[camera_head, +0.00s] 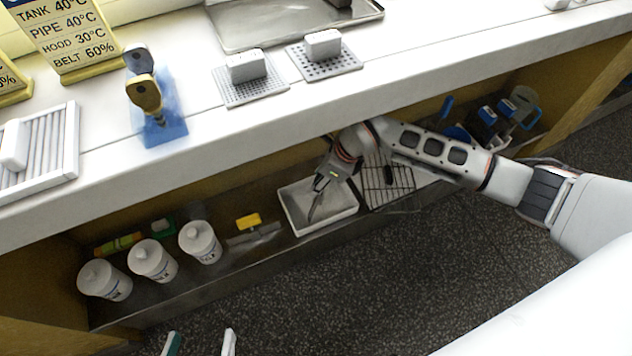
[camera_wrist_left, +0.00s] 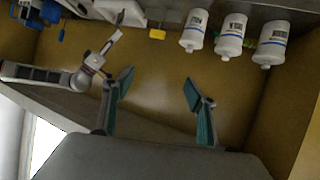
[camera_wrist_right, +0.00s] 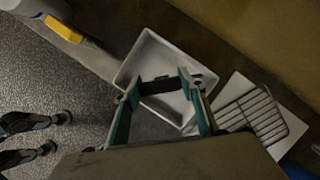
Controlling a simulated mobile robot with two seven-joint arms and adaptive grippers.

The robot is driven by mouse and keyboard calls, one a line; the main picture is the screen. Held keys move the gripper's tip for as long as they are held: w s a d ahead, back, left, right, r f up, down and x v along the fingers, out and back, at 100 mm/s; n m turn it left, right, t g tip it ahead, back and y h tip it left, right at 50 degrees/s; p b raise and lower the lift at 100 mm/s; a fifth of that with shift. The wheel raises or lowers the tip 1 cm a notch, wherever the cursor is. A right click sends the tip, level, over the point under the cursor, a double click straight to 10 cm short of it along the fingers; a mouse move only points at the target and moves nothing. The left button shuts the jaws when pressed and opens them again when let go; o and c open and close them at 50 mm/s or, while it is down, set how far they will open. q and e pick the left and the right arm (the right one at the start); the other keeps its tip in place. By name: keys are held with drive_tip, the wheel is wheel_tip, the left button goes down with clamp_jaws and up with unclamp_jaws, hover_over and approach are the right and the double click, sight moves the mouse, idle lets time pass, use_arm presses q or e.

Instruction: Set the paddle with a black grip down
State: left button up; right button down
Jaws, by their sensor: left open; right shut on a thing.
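My right gripper (camera_head: 324,182) reaches down to the lower shelf, above the white tray (camera_head: 346,228). In the right wrist view its fingers (camera_wrist_right: 161,86) are shut on the black grip of the paddle (camera_wrist_right: 168,84), with the tray (camera_wrist_right: 147,45) behind it. In the head view the paddle's grey, narrow lower part (camera_head: 316,208) hangs tilted over or inside the tray; whether it touches the tray's floor I cannot tell. My left gripper (camera_head: 200,344) is open and empty at the bottom edge of the head view; its spread fingers (camera_wrist_left: 158,90) also show in the left wrist view.
A wire rack (camera_head: 388,182) lies right of the tray; blue-handled tools (camera_head: 488,115) stand farther right. A yellow-handled scraper (camera_head: 248,222) and white tubs (camera_head: 152,261) are to the left. The white counter (camera_head: 200,190) overhangs the shelf. Open floor (camera_head: 400,290) is in front.

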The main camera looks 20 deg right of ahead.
wheel_tip(320, 180, down, 3)
drive_tip(key=shift+f+b, duration=0.1)
drive_tip(key=shift+b, duration=0.4)
drive_tip(key=shift+w+r, duration=0.1)
drive_tip(key=shift+r, duration=0.35)
use_arm(q)
drive_tip(key=shift+d+r+n+h, duration=0.2)
drive_tip(key=shift+d+n+h, duration=0.1)
drive_tip(key=shift+d+n, duration=0.65)
use_arm(e)
drive_tip(key=c, duration=1.3)
unclamp_jaws()
use_arm(q)
drive_tip(key=shift+d+f, duration=0.1)
use_arm(e)
drive_tip(key=shift+o, duration=0.3)
use_arm(q)
drive_tip(key=shift+f, duration=0.1)
